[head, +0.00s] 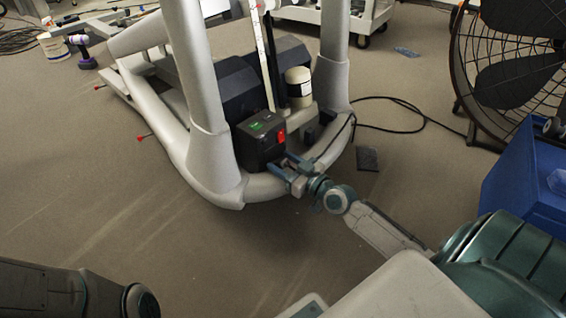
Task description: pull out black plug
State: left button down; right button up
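The elliptical's grey frame (205,130) stands in the middle of the head view. A black box (258,140) with a green label and a red switch (281,137) sits low on its near end. My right gripper (286,168) is at the lower right of this box, close to it. Its fingers are small and dark against the frame, and I cannot tell whether they are open or hold anything. I cannot make out the black plug; it may be hidden by the gripper. My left gripper is out of view; only part of my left arm (80,290) shows at the lower left.
A black cable (425,118) lies on the floor right of the machine, near a small dark block (367,159). A large fan (510,70) and a blue box (525,175) stand at right. A white bucket (54,47) and purple drill (84,52) are far left. The left foreground floor is clear.

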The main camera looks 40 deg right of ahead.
jog(key=shift+s, duration=0.1)
jog(key=p+v, duration=0.2)
jog(key=v, duration=0.8)
jog(key=shift+s, duration=0.3)
